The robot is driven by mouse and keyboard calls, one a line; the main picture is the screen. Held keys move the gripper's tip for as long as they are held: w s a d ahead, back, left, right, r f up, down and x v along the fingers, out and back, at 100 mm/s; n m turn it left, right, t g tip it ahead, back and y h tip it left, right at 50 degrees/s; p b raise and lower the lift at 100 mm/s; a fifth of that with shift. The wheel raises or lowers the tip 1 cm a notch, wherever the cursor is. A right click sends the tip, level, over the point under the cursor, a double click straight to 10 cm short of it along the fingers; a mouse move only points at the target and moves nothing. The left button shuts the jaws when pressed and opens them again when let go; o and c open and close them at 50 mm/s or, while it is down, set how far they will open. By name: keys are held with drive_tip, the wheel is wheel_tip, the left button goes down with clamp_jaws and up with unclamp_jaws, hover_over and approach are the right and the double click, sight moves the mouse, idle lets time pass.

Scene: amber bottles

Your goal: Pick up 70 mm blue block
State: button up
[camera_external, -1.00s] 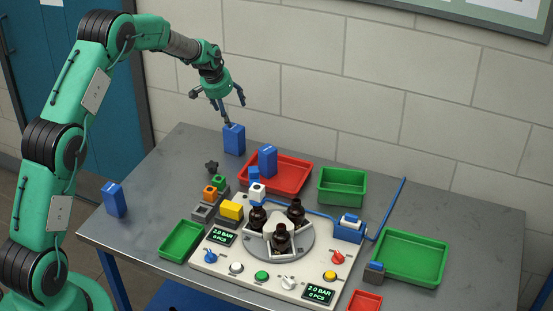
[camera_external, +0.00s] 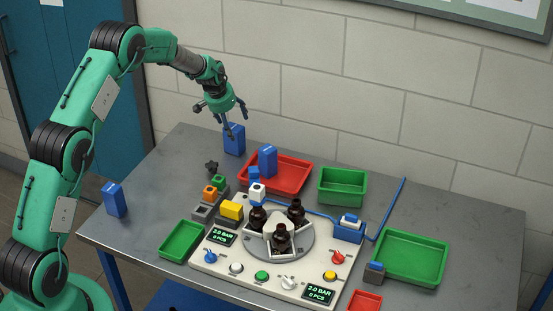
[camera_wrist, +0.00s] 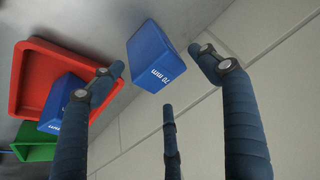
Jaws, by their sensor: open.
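The 70 mm blue block (camera_external: 234,142) stands upright at the back of the table, near the wall. In the wrist view the 70 mm blue block (camera_wrist: 153,55) shows its printed "70 mm" label, ahead of and between the spread fingers. My gripper (camera_external: 228,119) is open and empty, with its fingers just above and in front of the block in the external view. The three fingers of my gripper (camera_wrist: 163,85) also show in the wrist view. I cannot tell whether any finger touches the block.
A red tray (camera_external: 301,181) with another blue block (camera_external: 267,160) in it stands right of the target. A third blue block (camera_external: 115,200) stands at the table's left edge. Green trays (camera_external: 342,201) and a bottle turntable (camera_external: 305,254) lie farther right and forward. The wall is close behind.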

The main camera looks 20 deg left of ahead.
drive_tip(key=shift+f, duration=0.9)
drive_tip(key=shift+f, duration=0.6)
drive_tip(key=shift+b+x, duration=0.4)
drive_tip(key=shift+x, duration=1.6)
drive_tip(key=shift+s, duration=0.15)
clamp_jaws()
drive_tip(key=shift+r+p, duration=0.65)
drive_tip(key=shift+r, duration=4.3)
